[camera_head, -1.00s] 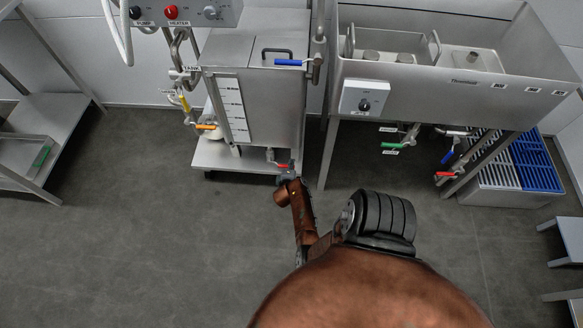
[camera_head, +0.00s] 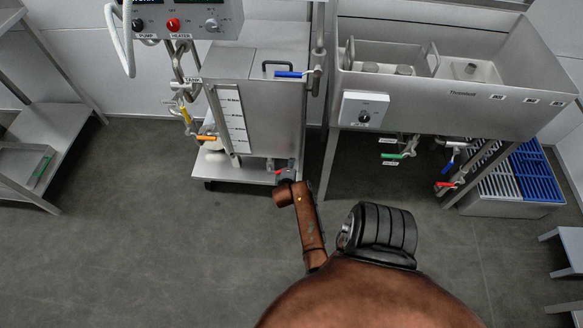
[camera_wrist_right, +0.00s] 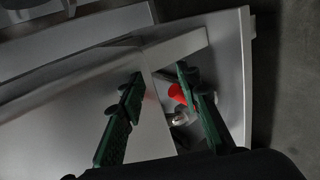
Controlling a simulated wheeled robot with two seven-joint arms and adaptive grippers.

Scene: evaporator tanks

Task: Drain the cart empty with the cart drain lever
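The cart drain lever is a small red handle (camera_head: 281,172) at the low front right of the steel cart tank (camera_head: 265,115). In the right wrist view the red lever (camera_wrist_right: 177,93) shows between the two green finger pads, close to the right-hand one, with a metal valve fitting (camera_wrist_right: 182,117) below it. My right gripper (camera_wrist_right: 160,72) is open, its fingers spread apart around the lever's area. In the head view the right gripper (camera_head: 287,175) is small and dark beside the lever; contact cannot be told. My left gripper is out of view.
An orange-handled valve (camera_head: 206,138) and a blue lever (camera_head: 288,74) are on or near the cart. A steel sink unit (camera_head: 440,110) with green and red levers stands to the right, its leg close to the cart. A shelf (camera_head: 45,130) is at left. The floor in front is clear.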

